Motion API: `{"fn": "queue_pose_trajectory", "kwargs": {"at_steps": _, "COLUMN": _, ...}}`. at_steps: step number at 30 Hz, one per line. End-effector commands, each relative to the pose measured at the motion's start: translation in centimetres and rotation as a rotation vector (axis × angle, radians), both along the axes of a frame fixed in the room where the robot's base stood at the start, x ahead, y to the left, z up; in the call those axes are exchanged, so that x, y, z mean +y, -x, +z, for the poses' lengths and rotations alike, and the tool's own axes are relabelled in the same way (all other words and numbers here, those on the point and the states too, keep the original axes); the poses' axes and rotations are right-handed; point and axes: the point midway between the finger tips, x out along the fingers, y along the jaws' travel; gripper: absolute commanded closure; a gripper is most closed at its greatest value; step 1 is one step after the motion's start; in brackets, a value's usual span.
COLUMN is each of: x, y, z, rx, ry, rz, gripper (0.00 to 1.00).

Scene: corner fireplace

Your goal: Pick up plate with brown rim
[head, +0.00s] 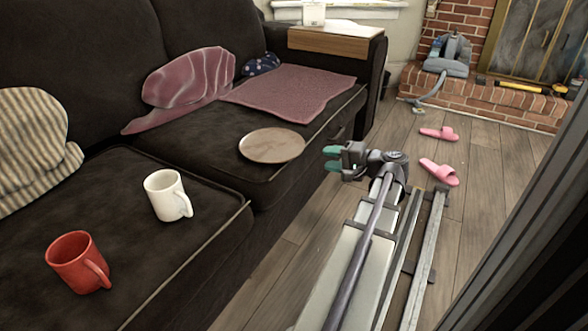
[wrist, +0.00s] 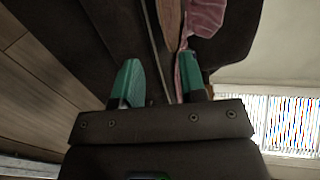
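The plate with the brown rim (head: 272,145) lies flat on the dark sofa seat, near its front edge, in the head view. Its face is a mottled brownish grey. My gripper (head: 331,158), with teal fingertips, is to the right of the plate, in front of the sofa, and apart from it. In the wrist view the two fingers of my gripper (wrist: 160,75) are spread with nothing held between them. A brown sliver shows past the fingertips there; I cannot tell for certain that it is the plate.
A white mug (head: 163,195) and a red mug (head: 76,262) stand on the near seat. A pink blanket (head: 290,92) lies behind the plate. Pink slippers (head: 439,172) lie on the floor to the right. The sofa armrest holds a wooden tray (head: 330,42).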

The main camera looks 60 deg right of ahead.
Motion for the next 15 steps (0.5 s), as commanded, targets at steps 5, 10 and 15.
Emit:
{"fn": "queue_pose_trajectory", "kwargs": {"at_steps": 5, "x": 0.1, "y": -1.0, "z": 0.0, "rx": 0.002, "ry": 0.003, "rz": 0.005, "gripper": 0.62}}
{"fn": "queue_pose_trajectory", "kwargs": {"at_steps": 10, "x": 0.4, "y": -3.7, "z": -0.7, "rx": 0.003, "ry": 0.004, "rz": 0.007, "gripper": 0.62}}
{"fn": "queue_pose_trajectory", "kwargs": {"at_steps": 15, "x": 0.7, "y": -6.9, "z": -1.3, "rx": 0.004, "ry": 0.004, "rz": 0.007, "gripper": 0.62}}
